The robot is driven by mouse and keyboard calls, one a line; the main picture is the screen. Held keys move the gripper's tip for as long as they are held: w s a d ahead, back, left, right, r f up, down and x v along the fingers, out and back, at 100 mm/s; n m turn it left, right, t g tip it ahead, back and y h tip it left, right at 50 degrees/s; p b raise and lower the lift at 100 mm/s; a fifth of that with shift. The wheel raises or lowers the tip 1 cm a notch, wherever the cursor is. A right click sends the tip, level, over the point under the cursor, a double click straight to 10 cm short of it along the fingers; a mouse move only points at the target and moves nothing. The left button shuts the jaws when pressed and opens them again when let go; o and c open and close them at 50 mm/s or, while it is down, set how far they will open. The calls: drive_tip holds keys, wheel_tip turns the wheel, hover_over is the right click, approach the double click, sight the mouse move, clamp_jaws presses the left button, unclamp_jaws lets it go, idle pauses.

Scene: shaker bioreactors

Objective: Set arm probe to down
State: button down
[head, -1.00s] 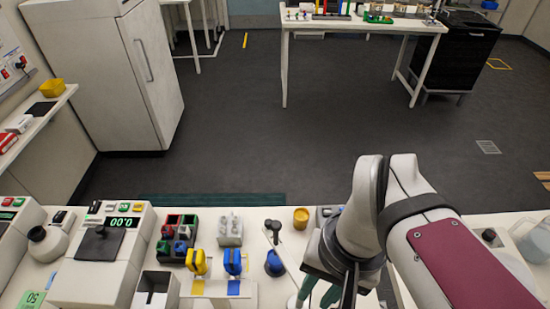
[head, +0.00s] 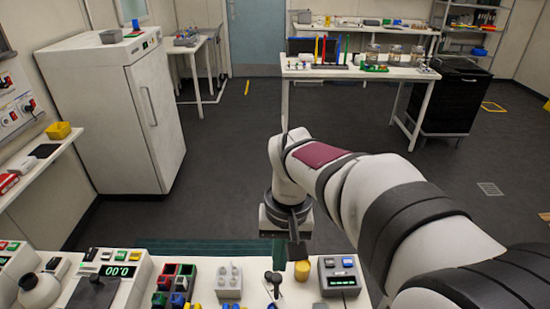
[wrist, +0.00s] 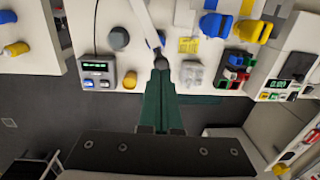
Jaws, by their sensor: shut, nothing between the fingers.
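A long pale bar (wrist: 143,20) with a dark upright piece at its end shows in the wrist view; it may be the arm probe, but I cannot tell for sure or read its position. The dark piece (head: 273,278) also shows at the bottom of the head view. A grey meter with a green display (head: 342,278) stands to its right; it shows in the wrist view (wrist: 97,70) too. My gripper (head: 298,252) is shut and empty, pointing down near the bench's far edge. Its green fingers (wrist: 160,68) overlap the dark piece in the wrist view; contact cannot be told.
A yellow cup (head: 301,268) stands between the dark piece and the meter, close to my fingers. A grey block (head: 229,280) and a rack of coloured pieces (head: 177,281) stand to the left. The floor (head: 225,190) beyond the bench is clear.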

sight(279, 277)
drive_tip(key=shift+a+f, duration=0.1)
drive_tip(key=shift+f, duration=1.2)
wheel_tip(279, 277, down, 5)
drive_tip(key=shift+r, duration=0.1)
wheel_tip(279, 277, up, 13)
drive_tip(key=s+d+f+m, duration=0.2)
drive_tip(key=s+f, duration=0.1)
drive_tip(key=s, duration=0.7)
drive_tip(key=s+d+f+m+y, duration=0.1)
drive_tip(key=s+d+f+m, duration=0.2)
drive_tip(key=s, duration=0.6)
drive_tip(key=shift+s+d+f+m, duration=0.15)
drive_tip(key=shift+s+f+m, duration=0.2)
drive_tip(key=shift+f, duration=0.2)
